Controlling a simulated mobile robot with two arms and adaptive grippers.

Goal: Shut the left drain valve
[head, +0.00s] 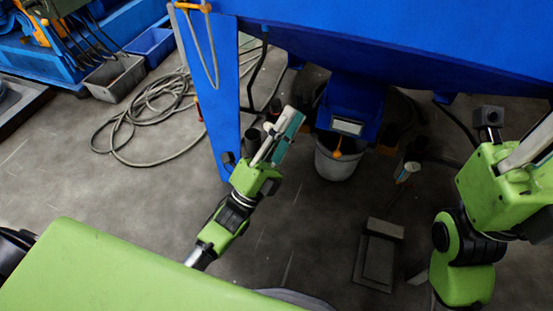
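My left gripper (284,133) reaches up from the bottom, in front of the blue machine leg. Its teal and pale fingers lie close together, and the gap between them is unclear. A small orange part (337,154) shows at the mouth of a grey bucket (337,166), under a blue hopper (350,106). It may be a drain valve handle, but it is too small to tell its position. It is to the right of my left gripper and apart from it. My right gripper (528,146) is at the right edge, partly cut off, and its fingertips are not clear.
A blue machine body (400,35) overhangs the work area, with a blue leg (218,100) at left. A grey hose (150,120) lies coiled on the floor. A dark flat block (379,258) lies at the lower right. Bins (116,79) stand at the upper left.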

